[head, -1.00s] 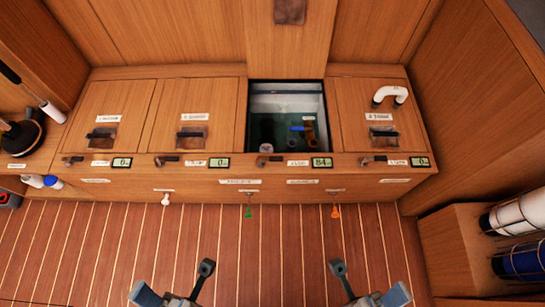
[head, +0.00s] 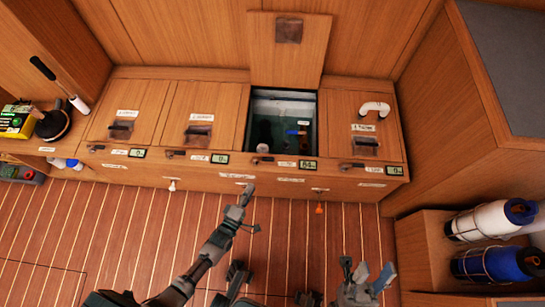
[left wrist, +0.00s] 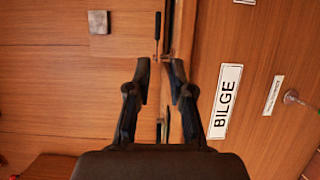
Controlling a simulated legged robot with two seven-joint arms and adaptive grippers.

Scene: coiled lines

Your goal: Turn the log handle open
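Several small dark lever handles, such as this handle (head: 262,160), line the front edge of the wooden bench. Their labels are too small to read, so I cannot tell which is the log handle. My left gripper (head: 250,205) reaches toward the bench front, below the levers, in the head view. In the left wrist view its fingers (left wrist: 160,66) are apart and empty. A thin dark handle (left wrist: 157,36) lies ahead, between the fingertips in the picture, apparently not held. My right gripper (head: 366,268) is low at the right, fingers apart, empty and away from the bench.
One bench compartment (head: 253,112) is open with its lid raised; other lids are shut. A BILGE label (left wrist: 225,100) is beside the left gripper's right finger. An orange pull (head: 319,208) hangs in front. Bottles (head: 490,264) sit in a right-hand rack.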

